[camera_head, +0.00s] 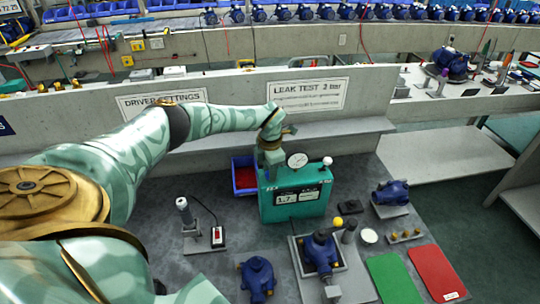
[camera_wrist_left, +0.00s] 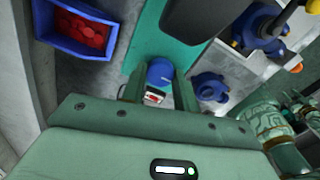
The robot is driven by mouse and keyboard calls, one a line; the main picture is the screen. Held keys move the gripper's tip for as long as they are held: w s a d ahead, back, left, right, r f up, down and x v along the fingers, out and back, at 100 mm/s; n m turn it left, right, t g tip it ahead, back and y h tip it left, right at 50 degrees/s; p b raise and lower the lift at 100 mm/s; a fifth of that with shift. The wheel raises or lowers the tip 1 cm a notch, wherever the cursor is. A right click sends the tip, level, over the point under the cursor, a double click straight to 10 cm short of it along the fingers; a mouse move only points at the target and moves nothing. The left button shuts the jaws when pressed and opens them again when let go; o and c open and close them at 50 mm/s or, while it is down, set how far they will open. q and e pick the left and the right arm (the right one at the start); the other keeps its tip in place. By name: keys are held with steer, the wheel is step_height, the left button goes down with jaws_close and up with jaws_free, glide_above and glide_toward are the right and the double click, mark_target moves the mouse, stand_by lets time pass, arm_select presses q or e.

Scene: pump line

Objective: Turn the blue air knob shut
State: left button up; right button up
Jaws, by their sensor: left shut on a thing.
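The blue air knob (camera_wrist_left: 160,72) shows in the left wrist view, between the two fingers of my left gripper (camera_wrist_left: 157,84), which is shut on it. The knob is on the teal leak-test box (camera_head: 296,204). In the head view my left gripper (camera_head: 270,160) reaches down to the box's top left corner and hides the knob. The box has a round white dial (camera_head: 297,160) on top and a display (camera_head: 298,196) that seems to read 1.7. My right gripper is not in view.
A blue bin (camera_head: 244,176) with red parts stands just left of the box. A blue pump (camera_head: 321,252) sits on a fixture in front, with another pump (camera_head: 257,278) to its left. A green mat (camera_head: 394,279) and a red mat (camera_head: 436,272) lie at the front right.

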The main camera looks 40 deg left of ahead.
arm_select(q)
steer(key=o, duration=1)
step_height(320, 180, up, 16)
steer(key=p, duration=0.2)
steer(key=shift+r+p, duration=0.2)
steer(key=shift+p, duration=0.1)
